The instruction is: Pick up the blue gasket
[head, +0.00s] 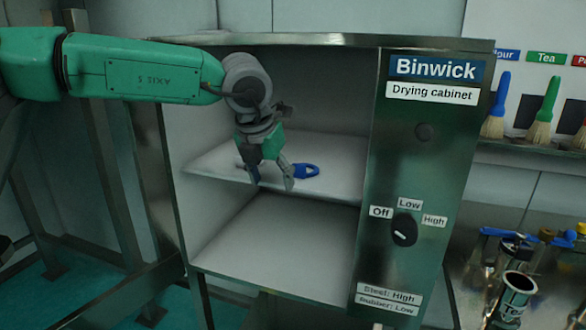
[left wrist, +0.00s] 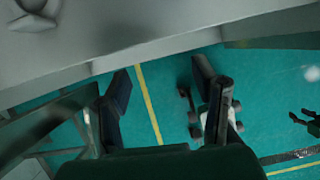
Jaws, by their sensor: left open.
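The blue gasket (head: 314,171) is a small ring lying on the upper shelf (head: 335,182) of the open drying cabinet. My left gripper (head: 272,186) reaches into the cabinet from the left with its fingers pointing down. It is open and empty. In the head view its right fingertip appears just left of the gasket and overlaps its left side; I cannot tell whether they touch. In the left wrist view the two spread fingers (left wrist: 165,95) have the green floor behind them. The gasket cannot be made out there. My right gripper is not seen.
The lower compartment (head: 285,240) looks empty. The cabinet's right panel carries a knob (head: 404,230) with Off, Low and High labels. A grey shelf edge (left wrist: 150,45) crosses the wrist view.

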